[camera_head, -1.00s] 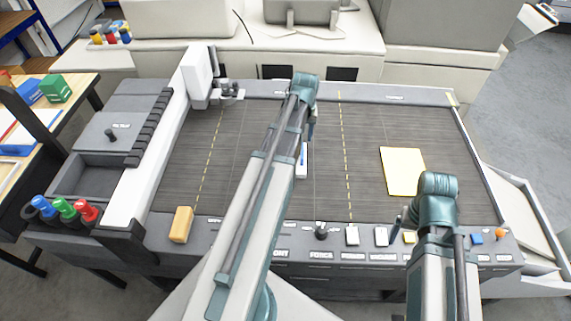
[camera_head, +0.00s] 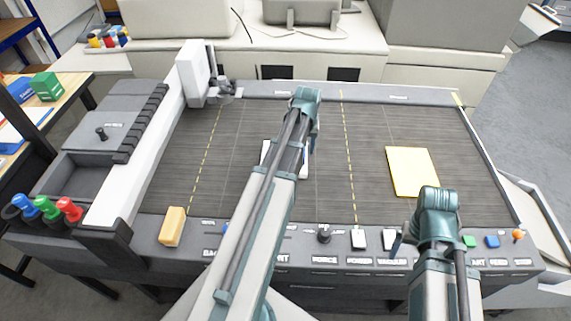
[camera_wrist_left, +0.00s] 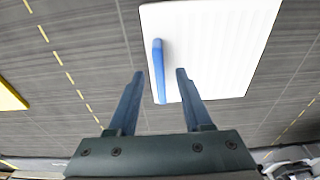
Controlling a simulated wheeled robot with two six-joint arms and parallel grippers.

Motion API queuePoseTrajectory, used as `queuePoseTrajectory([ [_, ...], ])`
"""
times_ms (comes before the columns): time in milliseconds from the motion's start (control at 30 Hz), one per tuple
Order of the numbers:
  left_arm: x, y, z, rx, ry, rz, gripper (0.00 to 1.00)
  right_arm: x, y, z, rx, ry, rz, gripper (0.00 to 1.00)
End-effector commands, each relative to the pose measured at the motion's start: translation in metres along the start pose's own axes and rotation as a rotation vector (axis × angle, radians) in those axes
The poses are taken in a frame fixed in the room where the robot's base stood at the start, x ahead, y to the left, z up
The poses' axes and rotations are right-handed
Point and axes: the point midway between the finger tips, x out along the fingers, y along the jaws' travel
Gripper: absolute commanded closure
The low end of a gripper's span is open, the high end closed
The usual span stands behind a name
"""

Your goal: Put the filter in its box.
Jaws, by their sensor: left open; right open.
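A flat white ribbed panel with a blue bar handle, which looks like the filter (camera_wrist_left: 225,45), lies on the dark table bed. In the head view the filter (camera_head: 267,157) is mostly hidden behind my left arm. My left gripper (camera_wrist_left: 158,75) is open and empty, its fingers pointing at the filter, one on each side of the blue bar in the picture; I cannot tell the height. In the head view my left gripper (camera_head: 312,140) is largely hidden by its arm. My right gripper (camera_head: 397,243) is open and empty over the front edge. I cannot identify the filter's box for sure.
A grey open compartment (camera_head: 92,180) is at the left end of the table. A white gantry (camera_head: 135,150) crosses beside it. A yellow sheet (camera_head: 412,172) lies on the bed at right. A tan block (camera_head: 172,226) and several buttons line the front edge.

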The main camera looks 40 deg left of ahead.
Motion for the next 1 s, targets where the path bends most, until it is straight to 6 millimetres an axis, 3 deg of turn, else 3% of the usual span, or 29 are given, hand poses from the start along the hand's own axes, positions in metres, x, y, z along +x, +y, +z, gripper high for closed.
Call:
queuePoseTrajectory([
  [67, 0.0121, -0.0001, 0.0002, 0.0, 0.0, 0.0, 0.5, 0.0119, -0.0011, -0.0007, 0.0, 0.0, 0.0, 0.13],
  [333, 0.011, -0.0002, -0.0002, 0.0, 0.0, 0.0, 0.5, 0.0109, -0.001, -0.0006, 0.001, 0.0, 0.0, 0.13],
  [633, 0.011, -0.0002, -0.0001, 0.0, 0.0, 0.0, 1.0, 0.0109, -0.001, -0.0006, 0.0, 0.0, 0.0, 0.13],
  [1000, 0.0111, -0.0002, -0.0001, 0.0, 0.0, 0.0, 1.0, 0.0109, -0.001, -0.0006, 0.0, 0.0, 0.0, 0.13],
])
